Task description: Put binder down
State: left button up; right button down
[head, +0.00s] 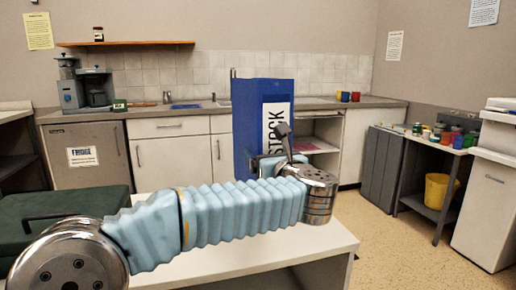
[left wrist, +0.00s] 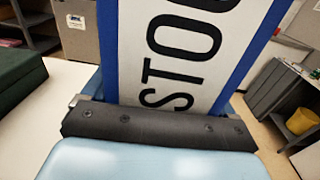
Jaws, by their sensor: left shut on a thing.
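The blue binder (head: 246,120) stands upright in the head view, with a white label reading STOCK on its spine. My left gripper (head: 275,165) is shut on the binder near its lower part, and my arm hides some of it. In the left wrist view the binder's label (left wrist: 182,50) fills the middle, just beyond the gripper (left wrist: 155,125). The white table (head: 250,257) is below the arm. I cannot tell whether the binder's bottom edge touches the table, because the arm covers it. My right gripper is not in view.
A dark green case (head: 60,212) lies on the table's left side. Behind stand a kitchen counter (head: 185,112) with a coffee machine (head: 97,88) and a fridge (head: 85,157). A side table at right carries several colored cups, with a yellow bucket (head: 440,190) below. The table's right front is bare.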

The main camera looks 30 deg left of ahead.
pick_arm(q)
jog(key=w+f, duration=0.2)
jog(key=f, duration=0.1)
jog(key=w+f, duration=0.1)
jog(key=w, duration=0.1)
jog(key=shift+a+f, duration=0.25)
jog(key=shift+f, duration=0.05)
jog(key=f, duration=0.1)
jog(key=w+f, duration=0.1)
jog(key=f, duration=0.1)
jog(key=shift+p, duration=0.3)
jog(key=shift+s+f, duration=0.1)
jog(key=shift+f, duration=0.4)
jog(key=o, duration=1.8)
jog(key=shift+f, duration=0.15)
jog(key=shift+o, duration=0.2)
jog(key=b+v, duration=0.3)
jog(key=v, duration=0.9)
jog(key=shift+s, duration=0.1)
